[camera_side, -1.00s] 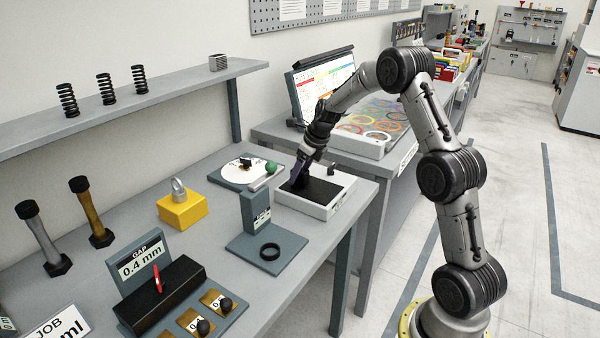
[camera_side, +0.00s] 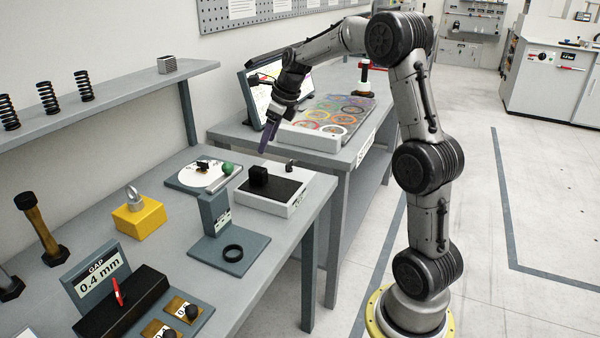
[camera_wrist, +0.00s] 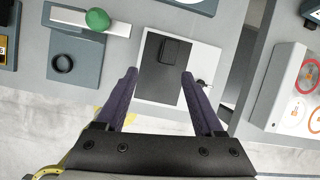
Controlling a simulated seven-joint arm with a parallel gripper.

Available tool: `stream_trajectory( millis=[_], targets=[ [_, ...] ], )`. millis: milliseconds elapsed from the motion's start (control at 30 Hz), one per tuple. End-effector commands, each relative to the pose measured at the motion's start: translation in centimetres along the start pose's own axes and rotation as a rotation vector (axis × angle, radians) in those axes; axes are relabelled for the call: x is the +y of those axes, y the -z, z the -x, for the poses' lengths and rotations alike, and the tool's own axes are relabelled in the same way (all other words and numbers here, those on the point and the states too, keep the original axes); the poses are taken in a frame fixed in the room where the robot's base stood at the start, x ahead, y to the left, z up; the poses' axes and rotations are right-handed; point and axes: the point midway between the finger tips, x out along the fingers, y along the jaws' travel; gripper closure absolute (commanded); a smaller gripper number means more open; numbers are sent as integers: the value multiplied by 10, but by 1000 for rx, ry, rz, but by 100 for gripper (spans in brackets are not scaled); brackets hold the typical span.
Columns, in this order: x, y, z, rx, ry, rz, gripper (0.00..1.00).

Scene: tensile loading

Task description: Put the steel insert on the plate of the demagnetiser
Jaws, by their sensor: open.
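The demagnetiser (camera_side: 262,207) is a white box with a black plate (camera_side: 286,188) on top, on the grey bench; it also shows in the wrist view (camera_wrist: 207,60). A small dark block, which I take as the steel insert (camera_side: 259,175), rests on the plate towards its left end. In the wrist view the insert (camera_wrist: 175,50) lies wholly on the black plate, near its upper edge. My gripper (camera_side: 264,150) is above the insert, clear of it. In the wrist view its two purple fingers (camera_wrist: 160,75) are apart with nothing between them.
A small knob (camera_side: 290,163) stands on the box's back edge. A stand (camera_side: 214,212) with a black ring (camera_side: 233,253) is beside the demagnetiser. A yellow block (camera_side: 138,217) stands further left.

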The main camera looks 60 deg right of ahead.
Motion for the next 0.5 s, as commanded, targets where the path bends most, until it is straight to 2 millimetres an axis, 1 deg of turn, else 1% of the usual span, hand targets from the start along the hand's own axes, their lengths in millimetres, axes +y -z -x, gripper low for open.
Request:
stream_trajectory(
  millis=[33,67,133,167,200,267,300,367,400,467,500],
  targets=[
    [17,-1,13,-6,3,111,30],
    [28,0,20,-7,4,193,30],
    [57,5,38,-9,7,417,30],
    [70,8,45,-10,9,521,30],
    [86,14,55,-11,12,662,30],
    [110,24,69,-13,16,869,30],
    [125,32,77,-13,19,1010,30],
    [147,45,88,-16,25,1217,30],
    [160,56,95,-16,31,1355,30],
    [179,72,104,-18,39,1562,30],
    [191,84,109,-18,46,1701,30]
  ],
)
